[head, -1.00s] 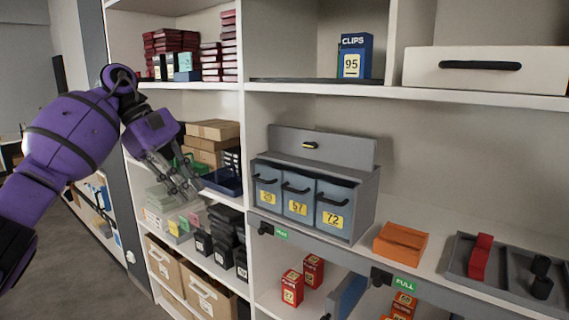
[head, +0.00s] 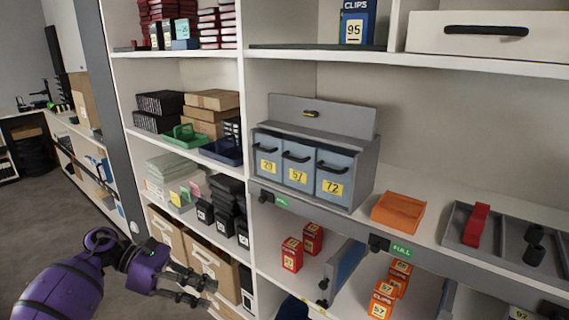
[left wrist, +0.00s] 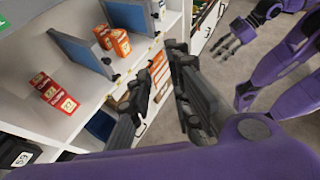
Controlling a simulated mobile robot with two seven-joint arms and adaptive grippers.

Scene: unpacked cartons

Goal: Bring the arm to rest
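My left gripper (head: 211,295) is low at the left of the head view, in front of the lower shelf with the cardboard boxes. Its fingers are apart with nothing between them. The left wrist view also shows its two dark fingers (left wrist: 168,50) spread and empty. My right gripper (left wrist: 224,46) shows at the upper right of the left wrist view, over the floor, with its fingers apart and nothing seen in them. It is not in the head view.
White shelving (head: 430,62) fills the middle and right. It holds a grey drawer unit (head: 365,175), an orange tray (head: 399,212), red boxes (head: 291,254) and orange boxes (head: 382,300). Cardboard boxes (head: 208,262) stand near my left gripper. Open floor (head: 40,225) lies to the left.

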